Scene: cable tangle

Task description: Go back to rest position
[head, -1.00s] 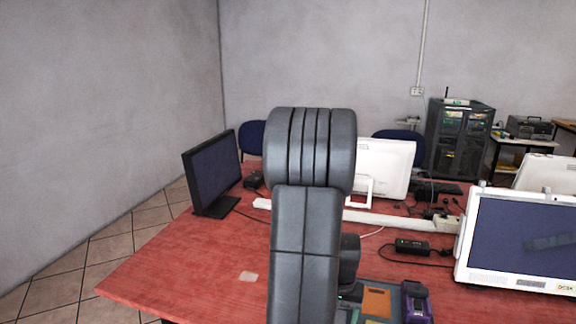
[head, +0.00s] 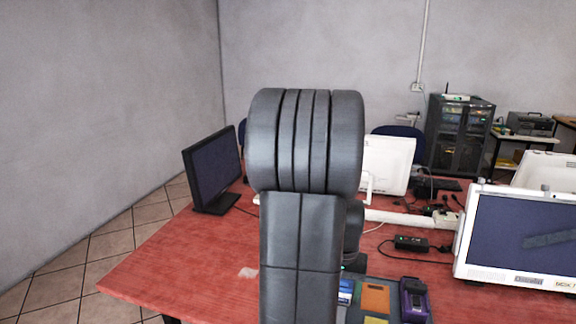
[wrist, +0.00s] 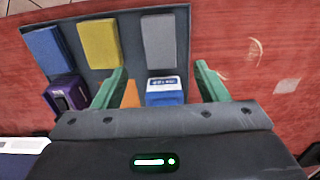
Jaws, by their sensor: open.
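My gripper (wrist: 160,90) is open in the wrist view, with its two green fingers apart and nothing held between them. A dark tray (wrist: 131,50) with coloured pads lies on the red table (wrist: 230,60) beyond the fingers. Blue, yellow and grey pads are in its far row. A blue-and-white device (wrist: 164,91) shows between the fingers, and a purple device (wrist: 68,94) is to their left. An orange pad is partly hidden by the left finger. In the head view my arm covers the middle, and the gripper is not visible there.
A dark monitor (head: 214,168) stands at the table's left and a white-framed screen (head: 520,238) at the right. A black adapter (head: 422,245) with cables lies between the arm and that screen. The table's front left is clear.

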